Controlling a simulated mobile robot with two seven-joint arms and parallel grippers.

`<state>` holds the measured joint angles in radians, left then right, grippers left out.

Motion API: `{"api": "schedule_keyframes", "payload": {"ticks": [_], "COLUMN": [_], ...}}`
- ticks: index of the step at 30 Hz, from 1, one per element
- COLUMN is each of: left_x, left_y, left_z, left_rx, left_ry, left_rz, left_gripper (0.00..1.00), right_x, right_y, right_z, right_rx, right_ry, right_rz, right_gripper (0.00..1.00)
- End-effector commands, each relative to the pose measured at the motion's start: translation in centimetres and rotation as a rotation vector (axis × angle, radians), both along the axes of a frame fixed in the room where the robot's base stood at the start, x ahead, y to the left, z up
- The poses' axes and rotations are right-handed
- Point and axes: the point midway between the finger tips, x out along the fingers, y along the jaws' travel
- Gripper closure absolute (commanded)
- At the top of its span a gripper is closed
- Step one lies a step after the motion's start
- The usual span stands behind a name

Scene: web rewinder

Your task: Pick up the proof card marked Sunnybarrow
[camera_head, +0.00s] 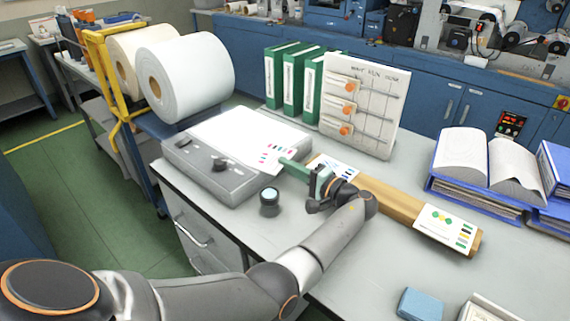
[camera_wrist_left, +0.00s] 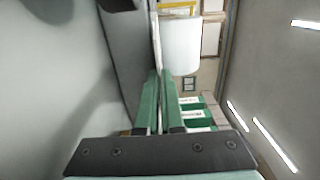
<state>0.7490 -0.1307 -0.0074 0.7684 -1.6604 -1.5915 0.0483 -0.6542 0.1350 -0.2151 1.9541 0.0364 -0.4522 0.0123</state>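My left gripper (camera_head: 284,162) reaches over the desk, its green fingers pointing left toward the grey light-box unit. It is shut on a white proof card (camera_head: 270,155) with small coloured marks, held at the unit's right edge. In the left wrist view the card (camera_wrist_left: 157,45) shows edge-on between the two fingers (camera_wrist_left: 160,105). A second card (camera_head: 338,166) sits at the far end of the wooden rail, partly behind the gripper. A third card (camera_head: 446,226) with green shapes and colour bars is at the near end. No card's name is legible. My right gripper is out of view.
The wooden rail (camera_head: 400,204) runs beside my wrist. The light-box unit (camera_head: 232,155), a small dark round pot (camera_head: 269,202), green binders (camera_head: 293,78) and a pocketed board (camera_head: 362,104) stand nearby. A blue block (camera_head: 420,304) lies at the front.

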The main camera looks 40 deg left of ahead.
Motion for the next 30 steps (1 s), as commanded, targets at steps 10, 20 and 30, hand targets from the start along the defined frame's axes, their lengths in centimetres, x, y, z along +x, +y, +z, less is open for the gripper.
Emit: {"api": "schedule_keyframes", "payload": {"ticks": [10,20,30], "left_x": [0.0,0.0,0.0], "left_y": [0.0,0.0,-0.3], "left_z": [0.0,2.7,2.6], "left_rx": [0.000,0.001,0.000], "left_ry": [0.000,-0.001,0.000], "left_rz": [0.000,0.000,0.000], "left_gripper": [1.00,1.00,1.00], "right_x": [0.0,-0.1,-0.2], "right_y": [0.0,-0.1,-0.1], "right_z": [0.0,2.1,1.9], "right_rx": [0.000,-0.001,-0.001], "right_ry": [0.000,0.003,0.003], "right_rz": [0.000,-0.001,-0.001], "right_gripper": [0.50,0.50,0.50]}}
